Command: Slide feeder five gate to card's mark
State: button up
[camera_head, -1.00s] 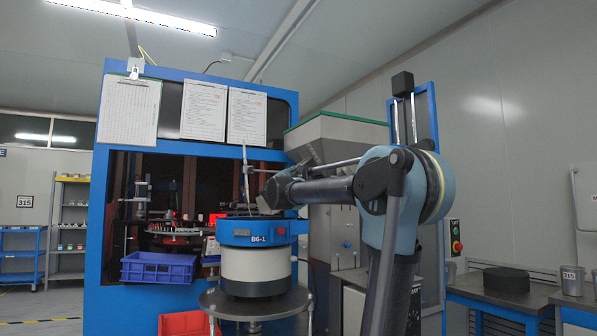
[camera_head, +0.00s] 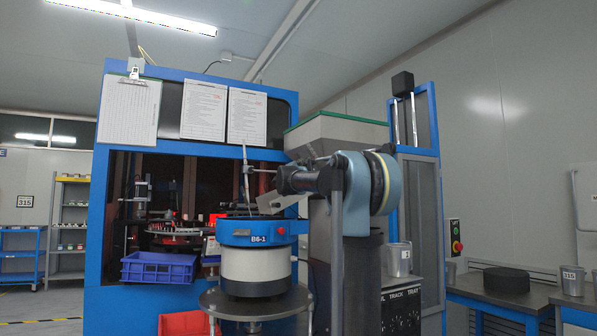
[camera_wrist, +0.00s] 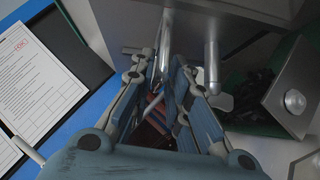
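My gripper (camera_wrist: 166,78) shows in the wrist view with its two blue-padded fingers apart and nothing clearly held between them. A thin metal rod shows near the fingertips. In the head view my gripper (camera_head: 284,181) is small and dark beside the hopper, above the blue bowl feeder (camera_head: 258,240) marked B6-1. A grey metal plate with a round knob (camera_wrist: 295,101) lies to the right in the wrist view, apart from the fingers; I cannot tell whether it is the gate. Printed cards (camera_head: 247,117) hang on the blue machine frame, their text unreadable.
A grey hopper (camera_head: 337,132) with a green rim stands behind my arm. A blue bin (camera_head: 159,267) and a red bin (camera_head: 184,324) are at lower left. A bench (camera_head: 500,293) with a black round block stands at right.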

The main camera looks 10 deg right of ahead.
grip_shut()
jog(key=shift+a+r, duration=0.1)
jog(key=shift+s+a+r, duration=0.25)
jog(key=shift+a+r, duration=0.4)
jog(key=shift+r, duration=0.25)
grip_release()
jog(key=shift+s+f, duration=0.1)
jog(key=v, duration=1.1)
jog(key=shift+s+f, duration=0.25)
jog(key=shift+s, duration=0.05)
jog(key=shift+a, duration=0.1)
